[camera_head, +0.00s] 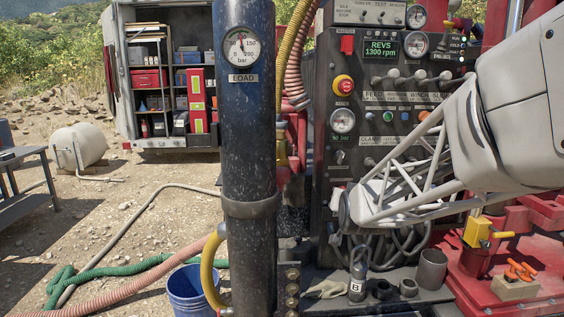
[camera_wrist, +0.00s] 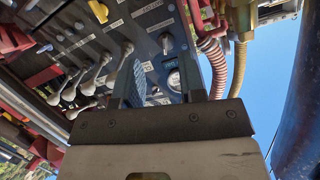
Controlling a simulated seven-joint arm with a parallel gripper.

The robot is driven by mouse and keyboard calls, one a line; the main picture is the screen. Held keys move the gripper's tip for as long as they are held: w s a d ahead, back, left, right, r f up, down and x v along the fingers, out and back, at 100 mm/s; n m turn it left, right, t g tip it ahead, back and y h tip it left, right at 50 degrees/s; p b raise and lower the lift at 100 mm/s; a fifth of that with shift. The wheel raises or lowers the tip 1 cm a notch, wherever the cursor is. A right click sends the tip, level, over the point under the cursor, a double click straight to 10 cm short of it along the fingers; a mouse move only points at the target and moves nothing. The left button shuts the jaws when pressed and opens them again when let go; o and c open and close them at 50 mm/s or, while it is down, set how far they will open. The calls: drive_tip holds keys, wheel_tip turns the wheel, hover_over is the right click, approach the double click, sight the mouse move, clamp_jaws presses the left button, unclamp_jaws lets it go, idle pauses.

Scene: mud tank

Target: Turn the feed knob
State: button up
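The control panel (camera_head: 322,75) carries a "FEED" label (camera_head: 374,97) under a row of levers (camera_head: 393,78). I cannot tell for sure which control is the feed knob. A small silver knob (camera_head: 340,157) sits below a round gauge (camera_head: 342,120) and a green readout; a silver knob (camera_wrist: 165,42) also shows beyond the fingers in the wrist view. My gripper (camera_wrist: 158,95) is open, its two dark fingers apart with the panel visible between them. No grip on a knob shows. In the head view my arm hides the lower panel and the fingers are not clear.
Levers (camera_wrist: 96,75) stick out left of the fingers in the wrist view. A dark blue post (camera_head: 248,150) with a load gauge stands left of the panel. Hoses (camera_head: 295,60) hang between them.

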sight(341, 161)
drive_tip(key=w+d+m+t+h, duration=0.2)
drive_tip(key=w+t, duration=0.5)
drive_tip(key=w, duration=0.6)
drive_tip(key=shift+w+d+r, duration=0.2)
drive_tip(key=shift+d, duration=0.35)
drive_tip(key=shift+w, duration=0.1)
drive_tip(key=shift+x, duration=3.8)
drive_tip(key=shift+r, duration=0.1)
clamp_jaws()
